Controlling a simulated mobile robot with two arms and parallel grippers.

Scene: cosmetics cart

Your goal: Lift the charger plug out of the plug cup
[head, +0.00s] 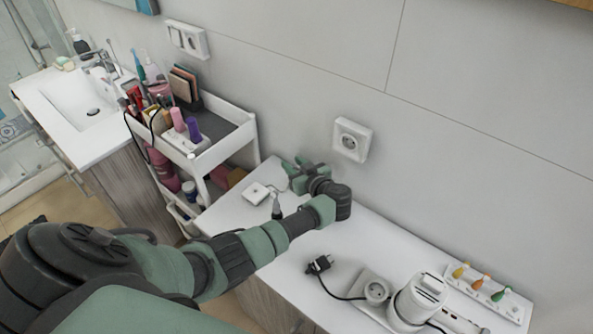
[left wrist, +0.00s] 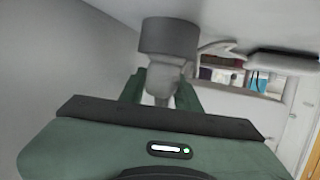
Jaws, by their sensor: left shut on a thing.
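My left gripper (head: 300,172) is over the far left part of the white counter, close to the wall. In the left wrist view its green fingers (left wrist: 160,98) are shut on the light grey charger plug (left wrist: 164,76). A darker grey cylinder, apparently the plug cup (left wrist: 170,37), adjoins the plug's far end. I cannot tell how deep the plug sits in it. In the head view the gripper hides the plug and cup. A white square pad (head: 256,194) lies beside the gripper, and a cord runs from it toward the gripper. My right gripper is not in view.
A wall socket (head: 351,139) is right of the gripper. A cosmetics cart (head: 236,142) stands left of the counter (head: 335,236). A black plug (head: 319,264), a white appliance (head: 418,300) and a rack with coloured pegs (head: 512,308) are nearer right. The middle counter is fairly clear.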

